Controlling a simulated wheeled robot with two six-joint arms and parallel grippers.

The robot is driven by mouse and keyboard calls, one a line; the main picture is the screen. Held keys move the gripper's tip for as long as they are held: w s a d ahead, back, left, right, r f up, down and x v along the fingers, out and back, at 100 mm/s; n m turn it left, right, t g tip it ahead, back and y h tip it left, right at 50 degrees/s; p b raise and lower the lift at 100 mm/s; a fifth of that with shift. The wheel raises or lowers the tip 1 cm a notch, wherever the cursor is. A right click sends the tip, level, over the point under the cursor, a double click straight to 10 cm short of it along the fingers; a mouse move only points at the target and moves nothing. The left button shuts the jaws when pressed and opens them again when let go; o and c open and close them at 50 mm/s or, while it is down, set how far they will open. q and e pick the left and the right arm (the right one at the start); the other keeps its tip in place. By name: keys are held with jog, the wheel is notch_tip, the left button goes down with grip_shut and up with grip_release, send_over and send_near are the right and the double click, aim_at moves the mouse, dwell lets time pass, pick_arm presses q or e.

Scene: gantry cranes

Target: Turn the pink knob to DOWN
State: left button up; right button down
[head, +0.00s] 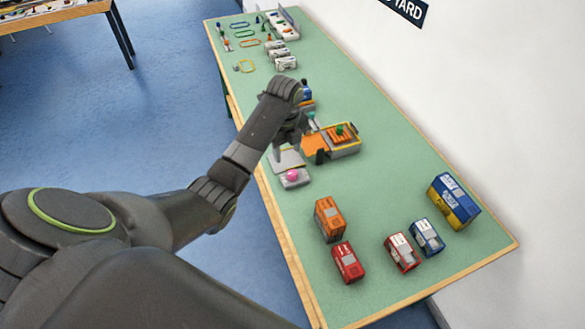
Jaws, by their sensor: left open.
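The pink knob (292,175) sits on a small light grey control box (296,184) near the front edge of the green table. Any DOWN marking is too small to read. My left gripper (283,152) reaches in from the left and points down just behind the knob, over the grey plate beside the box. It is open and appears apart from the knob. My right gripper is not in view.
Orange (329,219), red (347,262) and blue-yellow (454,201) containers stand nearer on the green table (385,190). A white wall (480,110) borders the right side.

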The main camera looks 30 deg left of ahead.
pick_arm(q)
notch_tip(320, 180, up, 5)
jog(key=w+m, duration=0.2)
jog(key=m, duration=0.1)
jog(key=b, duration=0.9)
send_over(292, 173)
notch_tip(292, 173, down, 8)
jog(key=shift+w+f, duration=0.1)
jog(key=shift+f, duration=0.15)
notch_tip(292, 173, down, 7)
jog(key=shift+f, duration=0.75)
jog(key=shift+c, duration=0.2)
jog(key=c, duration=0.9)
